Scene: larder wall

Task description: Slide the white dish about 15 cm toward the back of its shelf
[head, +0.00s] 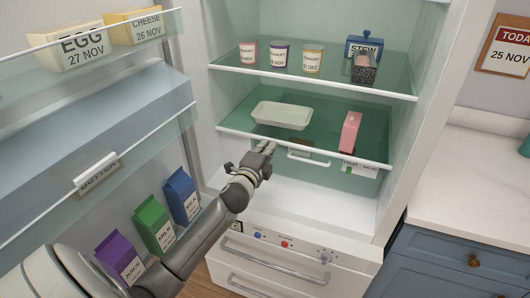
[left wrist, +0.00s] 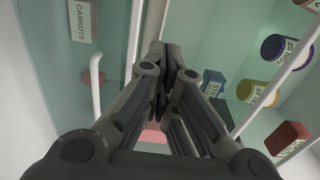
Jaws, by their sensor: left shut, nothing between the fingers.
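My left gripper (head: 268,147) is shut and empty. In the head view its fingertips appear just below the shelf's front edge, in front of the dish and apart from it. The shut fingers (left wrist: 165,62) fill the middle of the left wrist view, where I cannot make out the dish. My right gripper is not in view.
A pink carton (head: 350,132) stands right of the dish on the same shelf. The open door (head: 95,95), with cartons, is at left. A drawer handle (head: 308,158) lies below the shelf.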

